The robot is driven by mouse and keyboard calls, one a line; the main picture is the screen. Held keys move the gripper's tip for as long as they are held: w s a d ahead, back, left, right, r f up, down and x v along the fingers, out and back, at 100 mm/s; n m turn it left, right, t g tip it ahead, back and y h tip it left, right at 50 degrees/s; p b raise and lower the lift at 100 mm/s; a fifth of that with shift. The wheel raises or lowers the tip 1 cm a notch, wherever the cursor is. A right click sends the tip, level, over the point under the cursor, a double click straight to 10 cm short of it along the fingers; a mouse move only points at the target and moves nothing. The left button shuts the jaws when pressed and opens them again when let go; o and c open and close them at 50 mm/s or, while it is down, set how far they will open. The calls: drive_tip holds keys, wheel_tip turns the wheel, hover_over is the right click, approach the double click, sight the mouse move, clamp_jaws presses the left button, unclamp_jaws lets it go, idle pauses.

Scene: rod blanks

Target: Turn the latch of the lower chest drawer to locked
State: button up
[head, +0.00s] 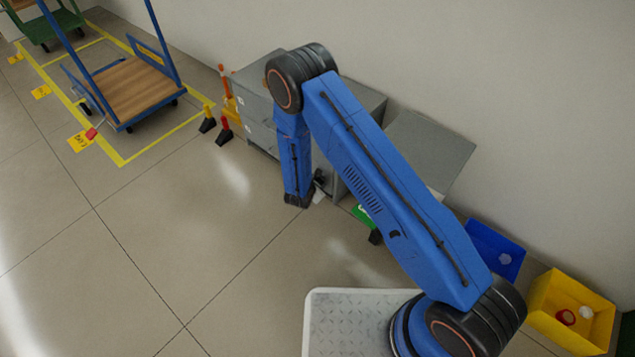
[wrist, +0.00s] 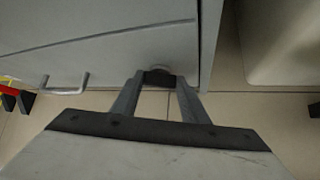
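The grey chest (head: 262,132) stands against the wall, partly hidden behind my arm in the head view. In the wrist view the drawer front (wrist: 110,55) fills the top, with a pale bar handle (wrist: 66,88) at left. The latch (wrist: 158,75), a dark piece on a pale round base, sits low near the drawer's right edge. My gripper (wrist: 159,82) has its two fingers on either side of the latch; whether they press on it is unclear. In the head view my gripper (head: 319,190) is mostly hidden by the arm. The latch's setting cannot be read.
A grey panel (head: 430,150) projects to the right of the chest. A blue bin (head: 497,247) and a yellow bin (head: 545,300) stand at right. Yellow and red posts (head: 226,130) and a wooden-deck cart (head: 135,92) are at left.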

drive_tip(key=shift+w+a+r+n+g+h, duration=0.1)
drive_tip(key=shift+w+a+n+g+h, duration=0.05)
drive_tip(key=shift+n+g+h, duration=0.4)
drive_tip(key=shift+w+a+n+g+h, duration=0.1)
drive_tip(key=shift+n+g+h, duration=0.25)
drive_tip(key=shift+g+h, duration=0.4)
drive_tip(key=o, duration=1.1)
drive_tip(key=shift+c, duration=0.2)
drive_tip(key=shift+s, duration=0.1)
drive_tip(key=v, duration=1.7)
drive_tip(key=shift+s+a, duration=0.2)
